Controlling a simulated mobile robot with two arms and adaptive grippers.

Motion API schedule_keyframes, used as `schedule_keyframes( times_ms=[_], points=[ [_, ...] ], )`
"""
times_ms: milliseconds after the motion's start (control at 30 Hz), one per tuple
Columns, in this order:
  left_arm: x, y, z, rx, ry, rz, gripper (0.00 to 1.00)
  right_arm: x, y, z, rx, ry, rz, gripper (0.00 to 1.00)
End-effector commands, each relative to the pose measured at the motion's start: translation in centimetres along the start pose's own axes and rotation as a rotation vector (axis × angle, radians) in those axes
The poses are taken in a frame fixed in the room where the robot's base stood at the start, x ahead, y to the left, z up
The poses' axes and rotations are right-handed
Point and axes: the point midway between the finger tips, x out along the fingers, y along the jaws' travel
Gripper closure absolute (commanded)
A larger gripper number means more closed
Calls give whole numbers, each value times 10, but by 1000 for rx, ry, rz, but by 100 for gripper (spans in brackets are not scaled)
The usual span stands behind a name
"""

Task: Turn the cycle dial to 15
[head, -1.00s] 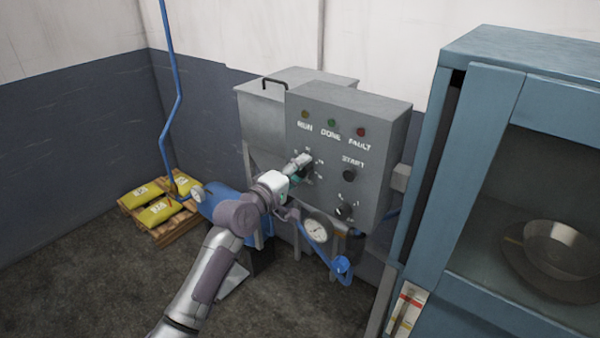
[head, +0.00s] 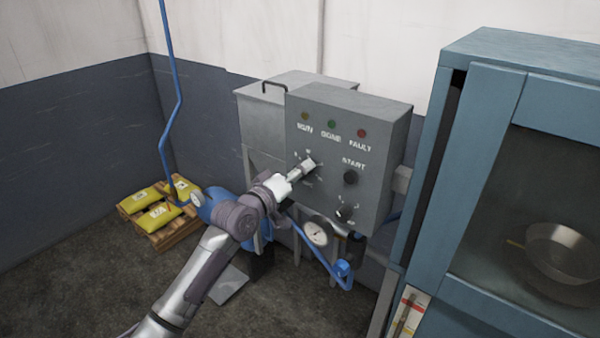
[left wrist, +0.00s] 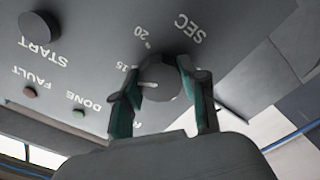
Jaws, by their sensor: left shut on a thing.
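The cycle dial (left wrist: 165,78) is a round grey knob on the front of the grey control box (head: 382,150). In the left wrist view the printed numbers 15 and 20 and the word SEC surround it. My left gripper (left wrist: 160,73) has its teal fingers on both sides of the knob and is shut on it. A short white mark shows at the knob's edge below the 15; I cannot tell exactly where the dial points. In the head view my left gripper (head: 306,168) hides most of the dial. My right gripper is not in view.
A dark START button (head: 350,177) and a second, lower dial (head: 345,213) are close to the right. A gauge (head: 316,233) and blue pipe (head: 325,262) sit below. A blue cabinet (head: 455,170) holding a metal pan (head: 563,252) stands at right. Yellow bags (head: 158,215) lie on a pallet.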

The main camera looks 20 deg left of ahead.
Motion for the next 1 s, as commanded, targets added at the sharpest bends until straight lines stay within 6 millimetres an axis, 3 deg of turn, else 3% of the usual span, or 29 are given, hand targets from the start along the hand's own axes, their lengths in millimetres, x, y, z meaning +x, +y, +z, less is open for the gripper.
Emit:
schedule_keyframes(
  times_ms=[300, 333, 467, 833, 1000],
  points=[
    [0, -1, 1, 1, -3, -2, 92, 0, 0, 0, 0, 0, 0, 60],
    [0, -1, 1, 0, -3, -2, 56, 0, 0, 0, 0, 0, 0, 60],
    [0, -1, 1, 0, -2, -2, 34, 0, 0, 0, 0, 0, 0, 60],
    [-3, 0, 1, 0, -1, -1, 32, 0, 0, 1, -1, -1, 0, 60],
    [-26, -1, 1, 1, -1, -1, 32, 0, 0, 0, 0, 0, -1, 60]
  ],
)
